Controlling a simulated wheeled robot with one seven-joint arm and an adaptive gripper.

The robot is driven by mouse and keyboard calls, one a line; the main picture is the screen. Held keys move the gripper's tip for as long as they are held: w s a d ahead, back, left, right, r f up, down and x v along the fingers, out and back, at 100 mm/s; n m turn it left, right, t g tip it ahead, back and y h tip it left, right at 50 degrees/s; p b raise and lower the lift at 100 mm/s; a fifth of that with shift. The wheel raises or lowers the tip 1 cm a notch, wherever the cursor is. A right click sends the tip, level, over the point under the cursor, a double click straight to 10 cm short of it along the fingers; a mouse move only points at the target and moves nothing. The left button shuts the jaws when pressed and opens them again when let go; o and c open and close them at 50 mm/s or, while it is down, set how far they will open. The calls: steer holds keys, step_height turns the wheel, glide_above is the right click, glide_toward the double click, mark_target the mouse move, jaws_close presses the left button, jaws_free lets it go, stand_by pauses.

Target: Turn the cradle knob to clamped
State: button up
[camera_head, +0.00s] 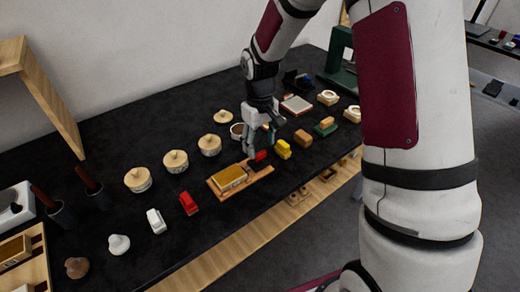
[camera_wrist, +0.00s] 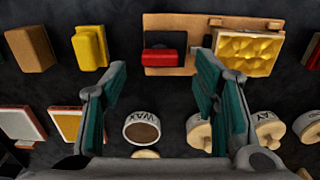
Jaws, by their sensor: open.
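The cradle is a wooden board (camera_head: 263,176) lying on the black table, with a gilt fragment (camera_head: 229,178) on it. In the wrist view the cradle (camera_wrist: 178,21) is at the top, the gilt fragment (camera_wrist: 248,52) at its right end. A red block that looks like the knob (camera_wrist: 160,57) is at its left end, beside a dark slot. The red knob also shows in the head view (camera_head: 260,156), partly behind my gripper. My gripper (camera_wrist: 162,72) is open and empty, with the knob appearing between its green-padded fingertips. In the head view my gripper (camera_head: 264,142) is above the knob end; contact cannot be seen.
A yellow block (camera_head: 284,150) and a brown block (camera_head: 303,138) stand close by on the right. An open wax jar (camera_wrist: 142,131) and several lidded jars (camera_head: 176,161) stand behind. A red toy-like block (camera_head: 189,203) and a white one (camera_head: 156,221) stand left of the cradle.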

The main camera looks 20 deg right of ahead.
mark_target(260, 153)
step_height(260, 153, up, 8)
steer(key=shift+r, duration=0.15)
stand_by(0.5)
steer(key=s+r+m+t, duration=0.1)
steer(key=s+r+t, duration=0.1)
steer(key=s+r, duration=0.95)
steer(key=s+r+m+t, duration=0.2)
steer(key=s+r+t, duration=0.1)
steer(key=s, duration=1.1)
steer(key=shift+s+d+r+m, duration=0.15)
steer(key=shift+s+d+m, duration=0.1)
steer(key=shift+s+m, duration=0.1)
